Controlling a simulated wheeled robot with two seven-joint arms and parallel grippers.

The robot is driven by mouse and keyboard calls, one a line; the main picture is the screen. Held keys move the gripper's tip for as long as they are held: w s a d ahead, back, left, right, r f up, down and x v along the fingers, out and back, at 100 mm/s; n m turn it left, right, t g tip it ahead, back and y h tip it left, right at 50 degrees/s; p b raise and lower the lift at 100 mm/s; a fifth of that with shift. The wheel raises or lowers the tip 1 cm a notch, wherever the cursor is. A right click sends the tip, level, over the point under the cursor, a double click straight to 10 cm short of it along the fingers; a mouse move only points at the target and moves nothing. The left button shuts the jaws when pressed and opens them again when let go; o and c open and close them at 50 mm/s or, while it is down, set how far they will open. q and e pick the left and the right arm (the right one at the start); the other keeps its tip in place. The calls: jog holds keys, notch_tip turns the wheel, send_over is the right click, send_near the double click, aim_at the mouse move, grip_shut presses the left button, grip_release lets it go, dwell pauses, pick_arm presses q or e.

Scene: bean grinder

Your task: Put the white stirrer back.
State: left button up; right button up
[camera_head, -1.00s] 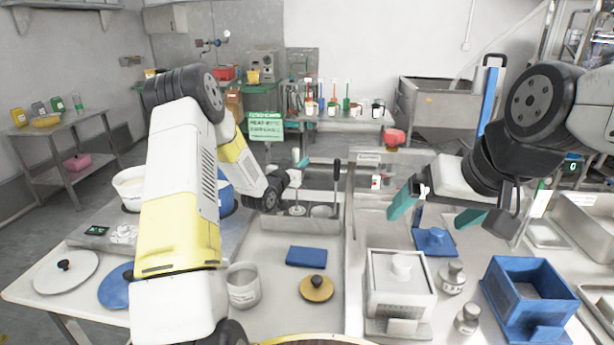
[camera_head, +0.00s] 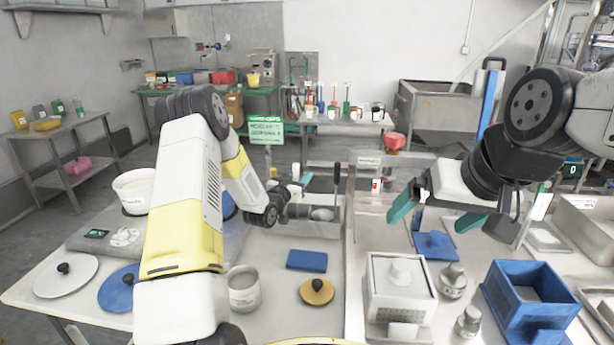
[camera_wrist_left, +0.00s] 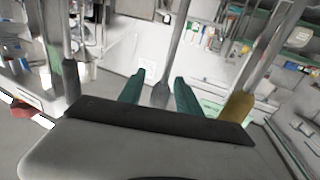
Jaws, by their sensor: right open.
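My left gripper (camera_head: 300,181) is low over the long metal tray (camera_head: 318,231), at its left end. In the left wrist view its two teal fingers (camera_wrist_left: 159,82) stand apart, with a slim pale utensil (camera_wrist_left: 180,45) between them in the picture. It looks like the white stirrer, but I cannot tell if either finger touches it. In the head view the stirrer is mostly hidden by the gripper and wrist; a pale part (camera_head: 298,210) shows below them. My right gripper (camera_head: 436,207) is open and empty above the right counter.
A black-handled utensil (camera_head: 337,178) stands in the tray right of my left gripper. A blue pad (camera_head: 306,260), a gold lid (camera_head: 317,291) and a white cup (camera_head: 243,289) lie nearer. A white box (camera_head: 400,285) and a blue box (camera_head: 531,299) stand at right.

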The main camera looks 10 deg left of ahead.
pick_arm(q)
jog(key=v, duration=1.2)
jog(key=s+r+n+g+y, duration=0.1)
jog(key=s+r+g+y, duration=0.2)
jog(key=r, duration=0.4)
jog(key=s+r+g+y, duration=0.1)
jog(key=s+r+g, duration=0.1)
jog(key=s+r, duration=0.4)
jog(key=s+d+r+n+g, duration=0.1)
jog(key=s+r+g, duration=0.1)
jog(key=s, duration=1)
jog(key=s+d+r+n+g, duration=0.1)
jog(key=s+d+r+g, duration=0.1)
jog(key=s, duration=1.1)
jog(key=shift+s+d+r+g+h, duration=0.15)
jog(key=shift+s+r+g+h, duration=0.2)
jog(key=shift+r+g, duration=0.5)
jog(key=shift+f, duration=0.2)
